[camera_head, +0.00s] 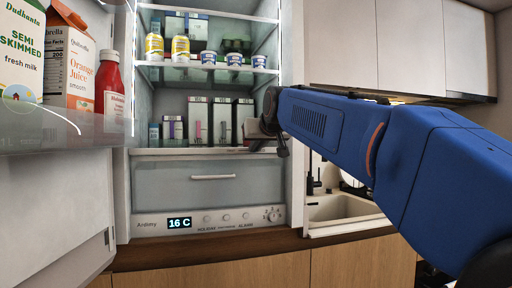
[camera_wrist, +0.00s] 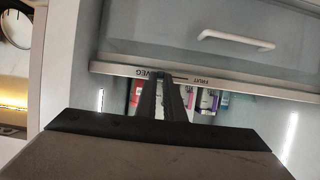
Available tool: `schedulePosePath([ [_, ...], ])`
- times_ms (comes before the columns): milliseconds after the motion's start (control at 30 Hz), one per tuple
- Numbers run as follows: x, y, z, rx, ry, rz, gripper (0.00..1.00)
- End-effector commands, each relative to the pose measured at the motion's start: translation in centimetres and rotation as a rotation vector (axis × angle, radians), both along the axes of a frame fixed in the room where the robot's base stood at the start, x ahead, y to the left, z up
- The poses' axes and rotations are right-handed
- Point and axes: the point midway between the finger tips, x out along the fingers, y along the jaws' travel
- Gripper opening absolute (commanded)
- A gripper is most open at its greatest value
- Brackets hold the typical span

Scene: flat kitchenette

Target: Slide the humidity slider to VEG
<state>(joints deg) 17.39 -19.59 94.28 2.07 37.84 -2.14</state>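The humidity slider's strip (camera_wrist: 230,85) runs along the edge by the fridge drawer, with its label VEG (camera_wrist: 154,73) at the left and FRUIT (camera_wrist: 202,81) at the right in the wrist view. A thin dark line lies between the labels. My gripper (camera_wrist: 162,80) has its two dark fingers close together, with only a narrow gap between them. Their tips are at the strip, just beside VEG. The slider's knob is not clearly seen; the fingertips may hide it. In the head view my gripper (camera_head: 265,135) is at the right end of the strip (camera_head: 190,151).
The drawer (camera_head: 212,187) is closed, with a white handle (camera_head: 213,177). Cartons (camera_head: 221,120) stand on the shelf above it. The open fridge door (camera_head: 60,140) holds milk, juice and a red bottle at the left. The fridge's right wall is close to my arm.

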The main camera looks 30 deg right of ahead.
Motion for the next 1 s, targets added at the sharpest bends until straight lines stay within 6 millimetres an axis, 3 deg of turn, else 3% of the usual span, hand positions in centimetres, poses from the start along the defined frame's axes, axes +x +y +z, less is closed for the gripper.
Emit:
schedulePosePath([
  [33,-0.1,-0.1,0.0,-0.002,0.0,-0.001,0.15],
  [100,0.0,-0.1,0.0,-0.002,0.0,-0.001,0.28],
  [533,-0.9,0.2,0.4,-0.001,-0.001,-0.001,0.28],
  [1000,-8.7,2.4,3.8,-0.002,-0.004,-0.002,0.28],
])
